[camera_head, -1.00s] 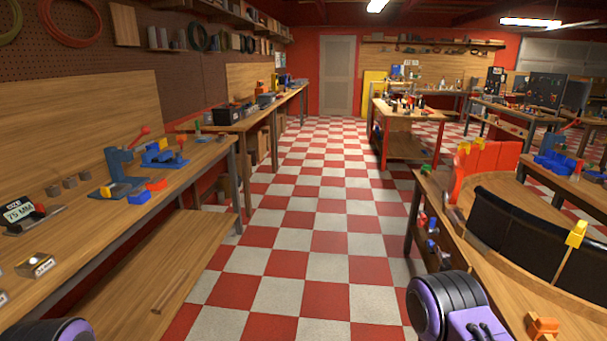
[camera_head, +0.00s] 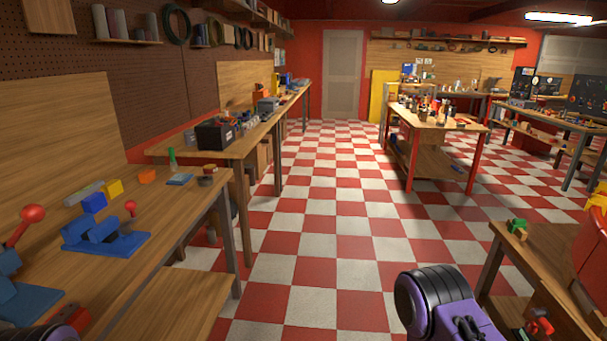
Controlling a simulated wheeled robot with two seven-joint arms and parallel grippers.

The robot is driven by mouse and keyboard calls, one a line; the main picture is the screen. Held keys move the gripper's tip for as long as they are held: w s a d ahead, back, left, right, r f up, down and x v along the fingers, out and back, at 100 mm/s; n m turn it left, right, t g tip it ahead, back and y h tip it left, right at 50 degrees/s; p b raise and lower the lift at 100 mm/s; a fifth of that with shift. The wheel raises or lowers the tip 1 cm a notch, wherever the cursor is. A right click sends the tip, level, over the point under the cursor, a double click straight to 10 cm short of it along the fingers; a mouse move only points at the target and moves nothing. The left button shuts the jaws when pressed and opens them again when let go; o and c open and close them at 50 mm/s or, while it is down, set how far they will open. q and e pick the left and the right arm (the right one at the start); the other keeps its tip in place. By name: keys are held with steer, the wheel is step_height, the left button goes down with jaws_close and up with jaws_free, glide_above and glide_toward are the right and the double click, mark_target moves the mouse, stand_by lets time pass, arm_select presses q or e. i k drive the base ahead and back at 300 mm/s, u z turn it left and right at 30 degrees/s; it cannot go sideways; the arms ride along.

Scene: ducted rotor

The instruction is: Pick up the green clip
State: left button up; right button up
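Another green piece (camera_head: 172,157), thin and upright, stands on the left bench beside a flat blue piece. Neither of my grippers is in view. Only purple and black parts of my arms show at the bottom edge, and no gripper is near either green object.
The left workbench (camera_head: 140,230) holds blue fixtures with red knobs. The right bench (camera_head: 545,262) stands close at the lower right, with a red part on it. The red and white checkered aisle is clear. A red-legged table (camera_head: 437,122) stands farther ahead.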

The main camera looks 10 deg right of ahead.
mark_target(516, 223)
steer(key=z, duration=0.25)
steer(key=i, duration=1.75)
steer(key=z, duration=1.2)
steer(key=i, duration=0.9)
steer(key=z, duration=1.1)
